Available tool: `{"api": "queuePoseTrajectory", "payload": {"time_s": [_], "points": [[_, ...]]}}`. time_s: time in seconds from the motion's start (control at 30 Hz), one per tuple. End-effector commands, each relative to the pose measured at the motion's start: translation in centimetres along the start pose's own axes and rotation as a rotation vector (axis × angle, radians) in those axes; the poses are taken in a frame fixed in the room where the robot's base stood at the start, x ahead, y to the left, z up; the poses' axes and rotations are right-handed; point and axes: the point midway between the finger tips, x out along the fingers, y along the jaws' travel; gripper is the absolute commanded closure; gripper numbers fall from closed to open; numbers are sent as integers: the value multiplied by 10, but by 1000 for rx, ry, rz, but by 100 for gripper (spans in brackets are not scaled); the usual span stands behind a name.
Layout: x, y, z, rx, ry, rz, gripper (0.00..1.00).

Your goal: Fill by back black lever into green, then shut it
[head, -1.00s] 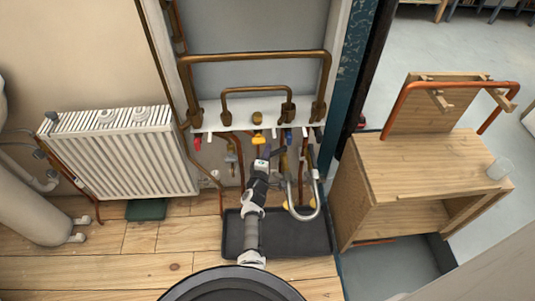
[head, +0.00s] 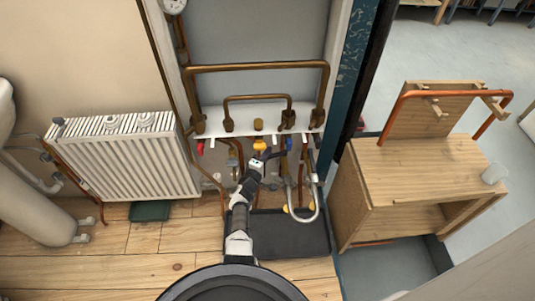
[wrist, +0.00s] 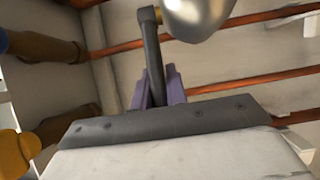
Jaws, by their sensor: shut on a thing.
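My gripper (head: 273,153) reaches up to the row of valves under the white manifold shelf. In the wrist view its purple-grey fingers (wrist: 158,92) are closed around a dark grey-black lever (wrist: 148,50). The lever runs up to a rounded silver part (wrist: 200,14) at the top edge. In the head view the held lever is too small to make out behind my gripper. A dark green flat box (head: 150,210) lies on the floor below the radiator. No other green container can be made out.
Yellow (head: 260,145), red (head: 200,147) and blue (head: 289,143) handles hang under the shelf. A curved steel pipe (head: 302,216) stands right of my arm, above a black tray (head: 290,240). A wooden bench (head: 420,168) is at right, a white radiator (head: 128,160) at left.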

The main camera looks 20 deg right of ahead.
Motion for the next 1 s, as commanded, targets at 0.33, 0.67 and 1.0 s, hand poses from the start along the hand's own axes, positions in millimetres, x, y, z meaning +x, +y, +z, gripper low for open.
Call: {"api": "queuePoseTrajectory", "payload": {"time_s": [0.33,0.67,1.0], "points": [[9,1,-5,2,-143,1,100],[9,1,-4,1,-147,1,82],[8,0,-5,0,-144,0,64]]}}
